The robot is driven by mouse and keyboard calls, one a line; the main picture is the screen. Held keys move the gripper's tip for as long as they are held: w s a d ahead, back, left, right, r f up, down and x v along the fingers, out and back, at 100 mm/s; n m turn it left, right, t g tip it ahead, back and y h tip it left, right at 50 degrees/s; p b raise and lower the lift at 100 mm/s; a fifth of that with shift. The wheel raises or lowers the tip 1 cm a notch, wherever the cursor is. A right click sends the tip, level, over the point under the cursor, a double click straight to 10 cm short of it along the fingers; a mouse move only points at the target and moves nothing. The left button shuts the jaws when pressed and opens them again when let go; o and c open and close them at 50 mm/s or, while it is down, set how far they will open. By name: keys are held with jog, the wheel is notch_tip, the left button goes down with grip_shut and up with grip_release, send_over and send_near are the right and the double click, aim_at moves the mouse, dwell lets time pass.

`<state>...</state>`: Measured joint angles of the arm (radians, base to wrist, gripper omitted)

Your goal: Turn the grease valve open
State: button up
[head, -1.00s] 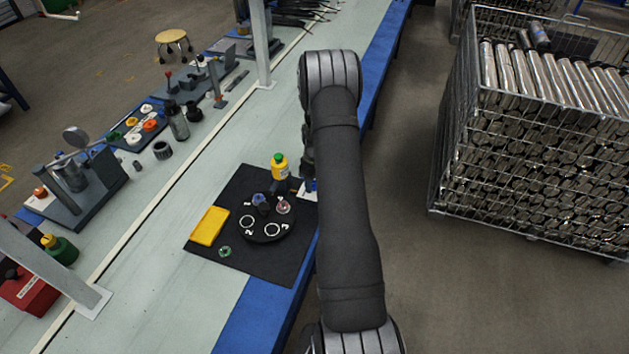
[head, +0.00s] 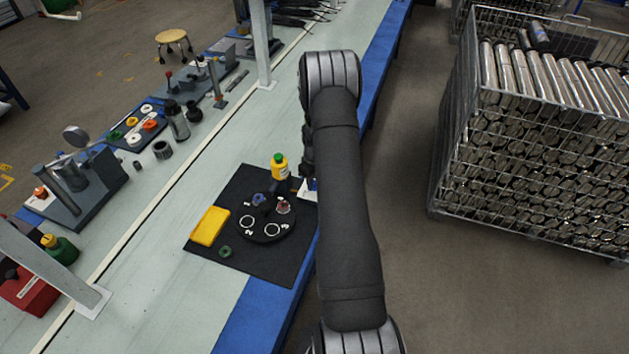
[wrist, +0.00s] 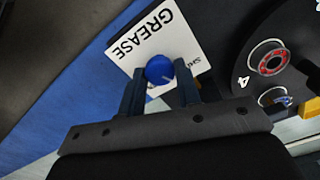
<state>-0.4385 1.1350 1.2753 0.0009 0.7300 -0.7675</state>
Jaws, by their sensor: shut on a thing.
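The grease valve's round blue knob (wrist: 159,70) sits at a white card (wrist: 148,34) printed GREASE, with a partly covered word starting "SH" beside a finger. A pale mark shows on the knob's lower edge. My gripper (wrist: 160,76) has one finger on each side of the knob and is shut on it. In the head view the white card (head: 308,188) shows at the right edge of the black mat. The knob and my fingertips are mostly hidden there by my arm.
A black numbered turntable (head: 268,238) carries a blue part (head: 259,199) and a red-and-clear part (head: 283,206). A yellow-green bottle (head: 280,167), a yellow tray (head: 210,226) and a green ring (head: 225,252) are on the black mat (head: 278,272). A wire crate of metal tubes (head: 530,140) stands right.

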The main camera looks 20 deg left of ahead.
jog(key=m, duration=1.3)
jog(key=shift+m, duration=0.3)
dwell(0.5)
jog(key=o, duration=1)
notch_tip(320, 180, up, 17)
jog(key=shift+r, duration=0.2)
